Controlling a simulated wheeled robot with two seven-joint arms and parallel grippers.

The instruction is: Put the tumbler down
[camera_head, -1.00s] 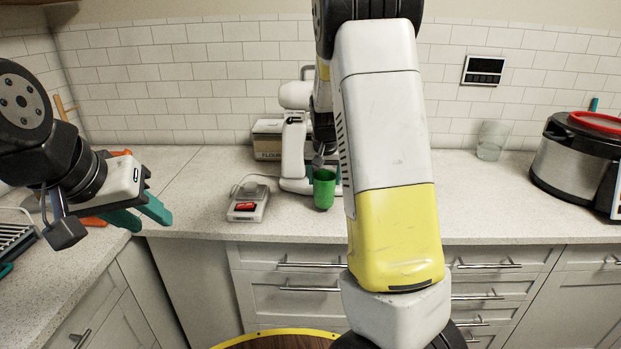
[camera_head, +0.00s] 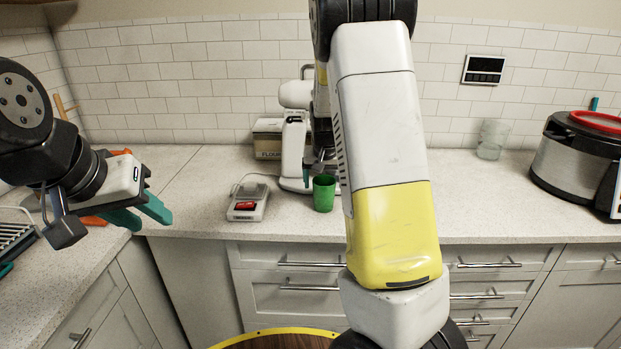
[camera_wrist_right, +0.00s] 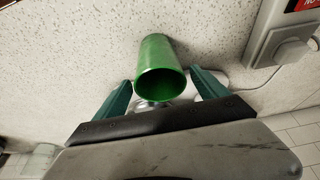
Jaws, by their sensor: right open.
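The green tumbler (camera_head: 324,193) stands upright on the counter, near its front edge. In the right wrist view the tumbler (camera_wrist_right: 160,62) shows between and ahead of the two teal fingers of my right gripper (camera_wrist_right: 162,92). The fingers are apart, with a gap on each side of the tumbler. In the head view my right gripper is just behind the tumbler and mostly hidden by my arm. My left gripper (camera_head: 148,216) is empty at the left, over the counter's front corner, its teal fingers apart.
A small scale-like device (camera_head: 248,203) with a red label sits left of the tumbler. A white appliance (camera_head: 293,150) and a flour box (camera_head: 267,139) stand behind. A clear glass (camera_head: 492,140) and a large cooker (camera_head: 568,160) are at the right, with free counter before the glass.

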